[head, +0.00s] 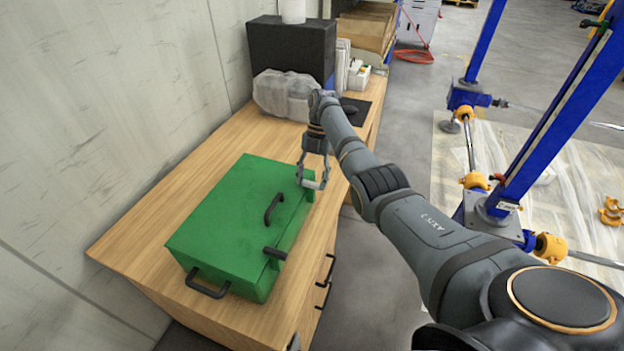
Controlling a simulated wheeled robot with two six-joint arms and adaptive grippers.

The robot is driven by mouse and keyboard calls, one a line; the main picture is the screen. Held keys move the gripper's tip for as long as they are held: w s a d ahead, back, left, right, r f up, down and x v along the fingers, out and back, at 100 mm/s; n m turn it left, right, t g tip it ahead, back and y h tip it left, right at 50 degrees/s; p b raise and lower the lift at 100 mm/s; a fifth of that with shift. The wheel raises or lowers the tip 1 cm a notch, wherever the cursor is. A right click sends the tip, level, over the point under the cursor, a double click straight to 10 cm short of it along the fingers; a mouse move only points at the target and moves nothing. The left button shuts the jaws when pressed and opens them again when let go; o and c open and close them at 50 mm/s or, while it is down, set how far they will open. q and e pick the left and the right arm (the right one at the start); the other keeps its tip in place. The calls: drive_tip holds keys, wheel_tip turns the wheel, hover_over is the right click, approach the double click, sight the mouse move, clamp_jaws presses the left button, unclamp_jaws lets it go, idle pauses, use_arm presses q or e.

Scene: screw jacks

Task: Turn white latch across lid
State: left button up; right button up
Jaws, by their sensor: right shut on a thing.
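A closed green metal box (232,215) sits on the wooden workbench. Its lid has a black handle (274,209). A dark latch (274,253) sits at the near end of the box's right edge. The white latch (318,185) is at the far end of that edge and is partly hidden by my right gripper (313,181). The right gripper points down at the box's far right corner and is shut on the white latch. How far the latch lies across the lid is hard to tell. My left gripper is not in view.
The wooden bench (140,232) stands against a concrete wall, with bare wood left of the box. Blue screw-jack posts (545,125) stand on the floor to the right.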

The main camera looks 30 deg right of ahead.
idle(0.3)
drive_tip(key=o, duration=1.2)
drive_tip(key=shift+c, duration=0.2)
drive_tip(key=v, duration=0.7)
drive_tip(key=shift+r, duration=0.2)
drive_tip(key=shift+d+f, duration=0.1)
